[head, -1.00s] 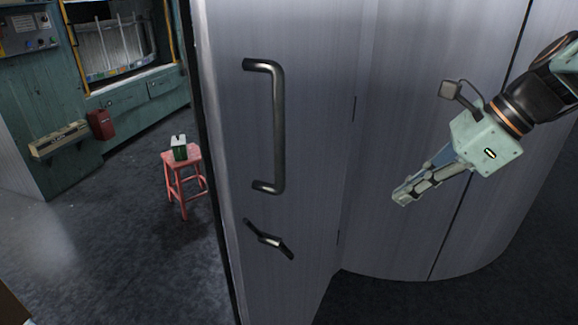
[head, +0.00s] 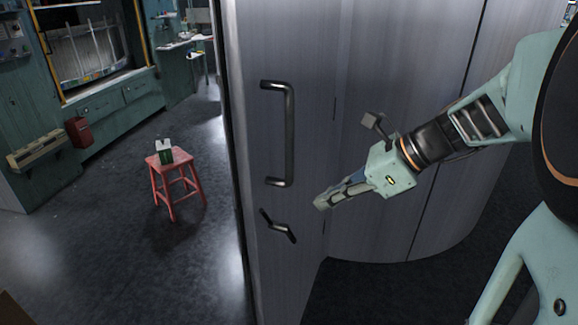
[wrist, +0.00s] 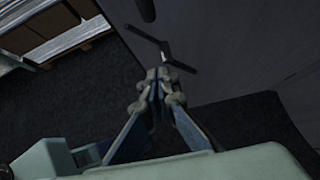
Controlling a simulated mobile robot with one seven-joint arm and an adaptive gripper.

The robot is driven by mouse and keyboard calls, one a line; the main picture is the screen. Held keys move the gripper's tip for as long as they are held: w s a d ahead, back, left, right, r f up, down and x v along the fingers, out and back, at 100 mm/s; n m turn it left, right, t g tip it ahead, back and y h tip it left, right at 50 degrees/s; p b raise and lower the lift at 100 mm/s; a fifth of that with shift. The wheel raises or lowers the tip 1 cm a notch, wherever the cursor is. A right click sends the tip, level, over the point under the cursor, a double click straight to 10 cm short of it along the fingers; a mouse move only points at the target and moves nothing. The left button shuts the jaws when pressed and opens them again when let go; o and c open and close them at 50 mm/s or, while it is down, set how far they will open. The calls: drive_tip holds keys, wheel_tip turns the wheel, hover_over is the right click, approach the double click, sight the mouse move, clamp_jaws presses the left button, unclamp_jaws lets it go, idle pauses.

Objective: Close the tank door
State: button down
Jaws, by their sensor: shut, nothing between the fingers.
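The tank door (head: 268,50) is a tall brushed-metal panel, standing open from the curved tank wall (head: 445,150). It carries a long vertical bar handle (head: 290,135) and, below that, a small angled latch handle (head: 277,226). My gripper (head: 322,201) is shut and empty, pointing left, just right of the handles in the head view. I cannot tell its exact gap to the door. In the wrist view my gripper's fingers (wrist: 157,88) are together, with the latch handle (wrist: 165,50) beyond them and an end of the bar handle (wrist: 146,10) at the top edge.
A red stool (head: 175,185) with a small box (head: 165,153) on it stands left of the door. Green cabinets (head: 112,110) line the back left. The dark floor (head: 110,245) between them is open. Stacked boxes (wrist: 50,30) show in the wrist view.

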sight(267, 218)
drive_tip(key=shift+w+a+f, duration=0.7)
drive_tip(key=shift+a+f, duration=0.3)
drive_tip(key=shift+a, duration=0.55)
drive_tip(key=shift+w+a+f, duration=0.65)
drive_tip(key=shift+a+f, duration=0.4)
drive_tip(key=shift+a, duration=0.5)
drive_tip(key=shift+w+a+f, duration=0.7)
drive_tip(key=shift+a+f, duration=0.3)
drive_tip(key=shift+a, duration=0.55)
